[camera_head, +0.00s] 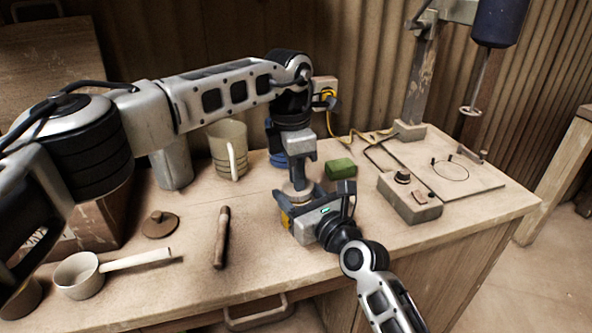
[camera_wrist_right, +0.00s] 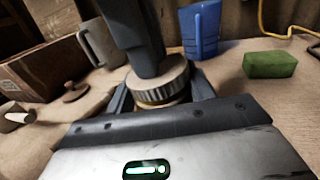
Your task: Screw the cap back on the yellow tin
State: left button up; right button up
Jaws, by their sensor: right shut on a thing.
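The yellow tin (camera_head: 285,222) stands near the middle of the bench, mostly hidden by my right gripper. My right gripper (camera_head: 298,205) is shut around it, one finger on each side. The ridged metal cap (camera_wrist_right: 160,80) sits at the tin's top between those fingers; it also shows in the head view (camera_head: 296,191). I cannot tell whether it is threaded on. My left gripper (camera_head: 300,178) points straight down at the cap from above. Its dark finger reaches the cap in the right wrist view (camera_wrist_right: 148,65). I cannot see whether its fingers are closed on the cap.
A green block (camera_head: 341,168) and a blue cup (camera_wrist_right: 200,28) stand behind the tin. A control box (camera_head: 409,198) is to the right. A wooden rod (camera_head: 221,238), a brown lid (camera_head: 160,224), a handled pot (camera_head: 80,275) and a mug (camera_head: 228,150) are to the left.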

pick_arm(q)
jog(key=shift+a+r, duration=0.1)
jog(key=shift+r, duration=1.8)
pick_arm(e)
jog(key=shift+f, duration=0.1)
jog(key=o, duration=1.5)
jog(key=shift+s+d, duration=0.1)
pick_arm(q)
jog(key=shift+r, duration=0.1)
pick_arm(e)
jog(key=v, duration=1.5)
jog(key=shift+s+d, duration=0.15)
jog(key=shift+s, duration=0.15)
